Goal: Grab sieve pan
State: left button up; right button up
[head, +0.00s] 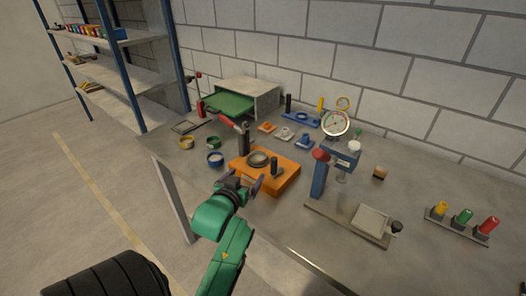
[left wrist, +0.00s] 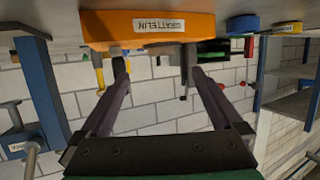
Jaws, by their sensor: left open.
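I cannot tell for sure which object is the sieve pan. An orange block (head: 283,180) near the table's front edge carries a dark, shallow round dish (head: 258,159) and a dark upright post (head: 275,166). Small open rings or pans stand to its left: blue (head: 215,159), green (head: 212,143) and yellow (head: 186,143). My left gripper (head: 240,184) is open and empty, just in front of the orange block. In the left wrist view, upside down, its fingers (left wrist: 157,66) spread towards the block's labelled front face (left wrist: 148,28). My right gripper is not in view.
A blue stand with a dial gauge (head: 336,123) and a flat plate (head: 371,222) are at right, beside coloured pegs (head: 463,216). A box with a green front (head: 229,104) stands at the back wall. Shelves (head: 120,80) are at left.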

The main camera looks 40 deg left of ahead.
pick_arm(q)
jog(key=p, duration=0.2)
send_near(260, 154)
jog(key=p+x, duration=0.1)
jog(key=x, duration=0.3)
jog(key=shift+w+a, duration=0.1)
jog(key=shift+w, duration=0.05)
jog(key=shift+w+a+f, duration=0.1)
jog(key=shift+w+f, duration=0.05)
jog(key=shift+w, duration=0.05)
jog(key=shift+w+f, duration=0.1)
jog(key=c, duration=1)
jog(key=o, duration=1)
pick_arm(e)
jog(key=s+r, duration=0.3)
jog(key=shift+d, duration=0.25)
